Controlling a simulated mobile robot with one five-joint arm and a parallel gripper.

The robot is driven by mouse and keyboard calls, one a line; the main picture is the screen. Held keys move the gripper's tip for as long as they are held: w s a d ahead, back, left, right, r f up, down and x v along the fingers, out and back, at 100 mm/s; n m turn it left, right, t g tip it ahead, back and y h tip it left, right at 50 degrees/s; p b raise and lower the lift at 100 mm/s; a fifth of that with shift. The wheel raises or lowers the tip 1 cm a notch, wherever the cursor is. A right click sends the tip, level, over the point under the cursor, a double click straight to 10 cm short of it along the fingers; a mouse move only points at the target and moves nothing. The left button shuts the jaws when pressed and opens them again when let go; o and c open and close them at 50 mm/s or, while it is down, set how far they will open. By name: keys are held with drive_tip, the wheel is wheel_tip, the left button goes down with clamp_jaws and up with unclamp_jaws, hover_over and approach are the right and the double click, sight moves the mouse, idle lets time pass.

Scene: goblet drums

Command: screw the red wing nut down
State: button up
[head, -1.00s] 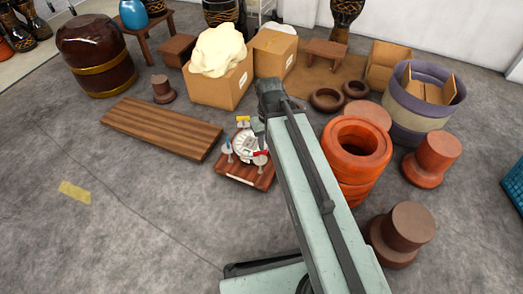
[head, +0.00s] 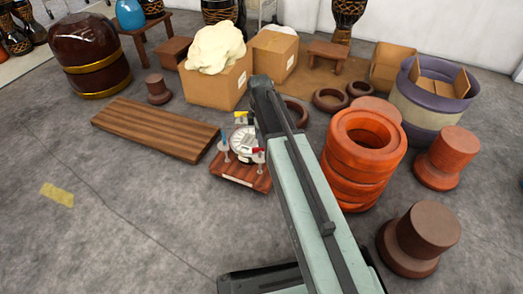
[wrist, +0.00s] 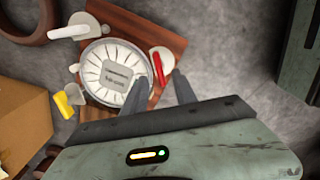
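The red wing nut (wrist: 158,68) is at the right side of a white round drum-like disc (wrist: 112,72) on a reddish wooden board (wrist: 150,30). It also shows in the head view (head: 258,151), on an upright post at the board's right. My gripper (wrist: 159,84) is open, its two dark fingers apart on either side of the red wing nut's near end. I cannot tell whether they touch it. In the head view my arm hides the gripper. A yellow wing nut (wrist: 66,104), a white one (wrist: 72,32) and a blue one (head: 225,139) stand around the disc.
A cardboard box (head: 215,88) with a cream lump on it stands behind the board. A striped plank (head: 155,129) lies to the left. Stacked orange rings (head: 362,160) and brown pedestals (head: 418,238) stand to the right.

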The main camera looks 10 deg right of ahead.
sight(260, 152)
wheel_tip(260, 152, down, 5)
drive_tip(key=b, duration=0.3)
drive_tip(key=shift+b, duration=0.35)
drive_tip(key=shift+r, duration=0.1)
